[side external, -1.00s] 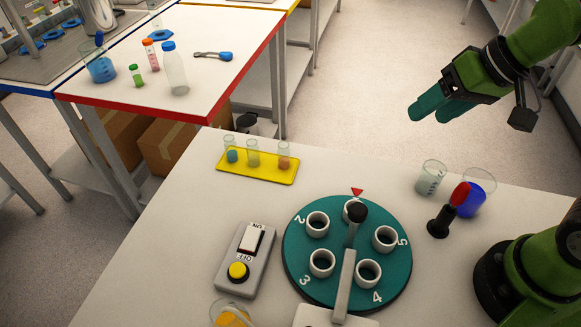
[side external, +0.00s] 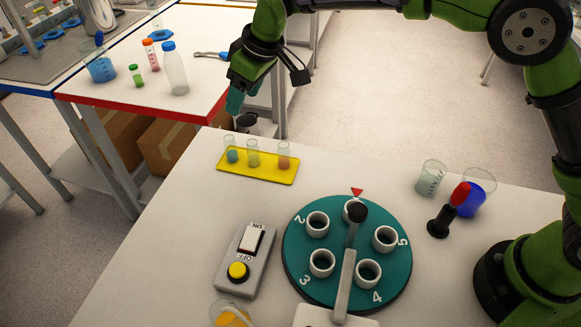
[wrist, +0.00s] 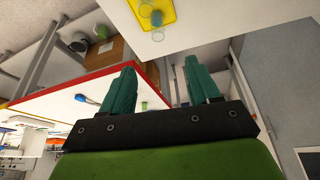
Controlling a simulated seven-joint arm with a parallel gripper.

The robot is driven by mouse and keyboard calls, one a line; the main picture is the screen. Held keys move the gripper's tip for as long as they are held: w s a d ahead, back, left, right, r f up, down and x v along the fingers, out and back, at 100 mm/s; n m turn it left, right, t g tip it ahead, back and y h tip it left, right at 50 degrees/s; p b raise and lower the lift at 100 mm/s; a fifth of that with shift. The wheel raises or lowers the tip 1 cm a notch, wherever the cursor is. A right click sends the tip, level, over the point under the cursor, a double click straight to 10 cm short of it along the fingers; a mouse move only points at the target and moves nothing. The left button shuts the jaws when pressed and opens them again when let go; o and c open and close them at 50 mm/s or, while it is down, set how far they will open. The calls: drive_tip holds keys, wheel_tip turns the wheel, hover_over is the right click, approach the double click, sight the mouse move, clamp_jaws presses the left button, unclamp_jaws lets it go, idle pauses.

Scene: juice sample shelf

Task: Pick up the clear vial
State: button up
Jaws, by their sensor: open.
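Three small see-through vials stand in a row on a yellow tray (side external: 258,175) on the near white table. The left vial (side external: 232,155) holds blue, the middle vial (side external: 253,157) looks pale yellowish, and the right vial (side external: 284,160) holds orange-red. None is plainly empty; the middle one looks the palest. My gripper (side external: 237,100) is open and empty, above and behind the tray's left end, apart from the vials. In the wrist view my gripper's two teal fingers (wrist: 160,72) are spread. The tray (wrist: 168,14) shows at the top edge, partly cut off.
A teal numbered carousel (side external: 345,285) with white cups stands in front, with a switch box (side external: 245,262) to its left. Beakers (side external: 432,178) and a red-topped black stand (side external: 445,215) are at right. A red-edged table (side external: 215,65) with bottles lies behind.

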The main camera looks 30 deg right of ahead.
approach(230, 138)
drive_tip(key=x, duration=0.5)
drive_tip(key=shift+a+f, duration=0.2)
drive_tip(key=shift+x, duration=2.75)
drive_tip(key=shift+d, duration=0.15)
